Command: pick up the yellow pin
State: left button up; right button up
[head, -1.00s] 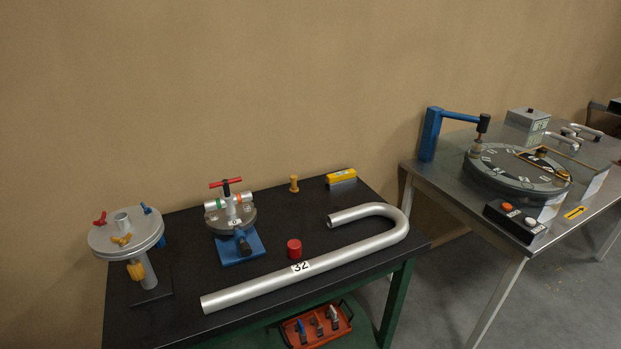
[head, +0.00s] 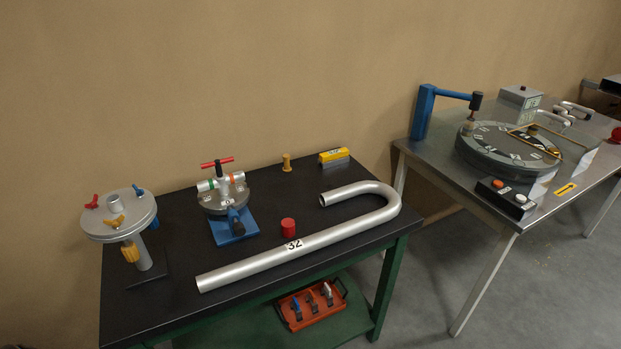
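A yellow winged piece (head: 115,222) sits on top of the round grey disc stand (head: 104,236) at the left of the black table. A fluted yellow part (head: 130,252) shows below the disc's front edge; I cannot tell whether it is one piece with the winged part. A red winged piece (head: 92,202) and a blue one (head: 138,190) are on the same disc. A separate amber peg (head: 287,163) stands upright at the table's back. Neither of my grippers is in view.
The black table (head: 330,247) also holds a blue-based clamp fixture (head: 233,232), a red cylinder (head: 288,228), a yellow-and-grey block (head: 334,158) and a hooked silver pipe (head: 257,267). An orange tray (head: 312,308) lies on the lower shelf. A metal table (head: 440,172) with a dial stands right.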

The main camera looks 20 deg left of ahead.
aim_at(286, 168)
jog(key=i+l+u, duration=0.15)
jog(key=u, duration=0.3)
jog(key=i+l+u, duration=0.15)
jog(key=u, duration=0.35)
